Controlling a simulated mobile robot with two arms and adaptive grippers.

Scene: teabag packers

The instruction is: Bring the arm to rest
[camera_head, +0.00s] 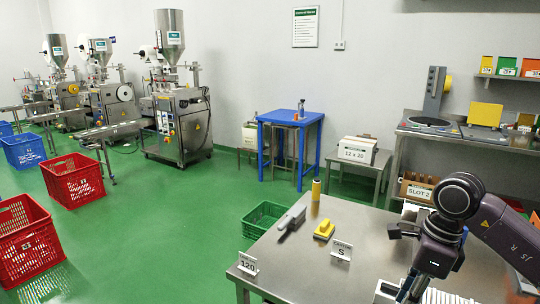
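My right arm comes in from the right edge over the steel table (300,262). It is dark purple-grey, with a thick round joint, and bends down at the table's right side. My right gripper (408,287) shows only in part as dark pieces low in the picture, close to white items at the table's front right. Its fingertips are not clear, so I cannot tell whether it is open or holds anything. My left arm and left gripper are not in view.
The table carries a grey scoop-like tool (292,218), a yellow cylinder (316,189), a yellow block (325,229), a "120" sign (248,263) and an "S" sign (341,251). A "SLOT 2" box (418,191) stands behind my arm. A green crate (264,217) sits beyond the table.

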